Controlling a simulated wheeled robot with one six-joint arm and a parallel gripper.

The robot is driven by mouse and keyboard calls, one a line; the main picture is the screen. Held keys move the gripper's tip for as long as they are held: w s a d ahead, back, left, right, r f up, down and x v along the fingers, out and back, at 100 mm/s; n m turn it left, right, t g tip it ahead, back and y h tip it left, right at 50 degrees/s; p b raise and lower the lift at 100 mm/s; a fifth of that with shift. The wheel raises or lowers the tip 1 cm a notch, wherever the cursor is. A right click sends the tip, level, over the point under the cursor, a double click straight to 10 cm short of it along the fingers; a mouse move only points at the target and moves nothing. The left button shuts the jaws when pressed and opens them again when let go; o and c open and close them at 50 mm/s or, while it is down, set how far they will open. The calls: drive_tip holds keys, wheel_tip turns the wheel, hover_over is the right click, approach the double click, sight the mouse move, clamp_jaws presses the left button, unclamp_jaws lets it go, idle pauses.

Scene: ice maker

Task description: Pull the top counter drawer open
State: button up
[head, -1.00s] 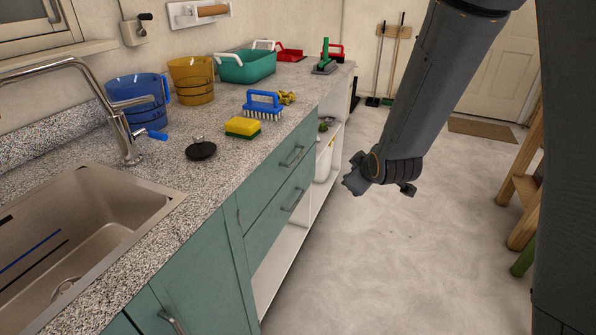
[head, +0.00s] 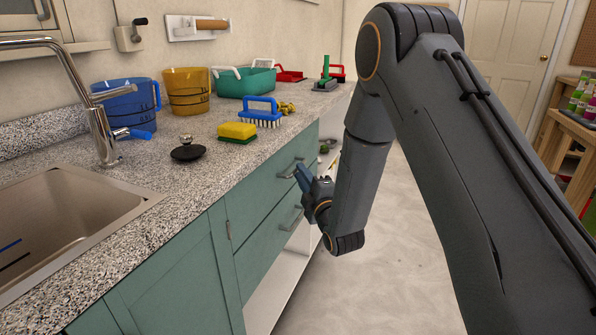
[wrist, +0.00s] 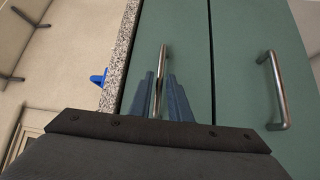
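The top counter drawer (head: 262,190) is a green front just under the speckled countertop, and it is shut. Its metal bar handle (head: 291,167) also shows in the wrist view (wrist: 163,62). My gripper (head: 304,174) is at this handle, its fingertips pointing at the drawer front. In the wrist view, the two blue-grey fingers (wrist: 161,88) lie on either side of the bar with a narrow gap between them. The gripper looks open; contact with the bar cannot be made out.
A second drawer with its own handle (head: 291,219) is directly below. The countertop (head: 215,165) holds a yellow sponge (head: 237,132), a blue brush (head: 262,112), a black stopper (head: 187,150) and jugs. The sink (head: 70,215) is at left. Floor right of the cabinets is clear.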

drive_tip(key=shift+x, duration=1.85)
clamp_jaws()
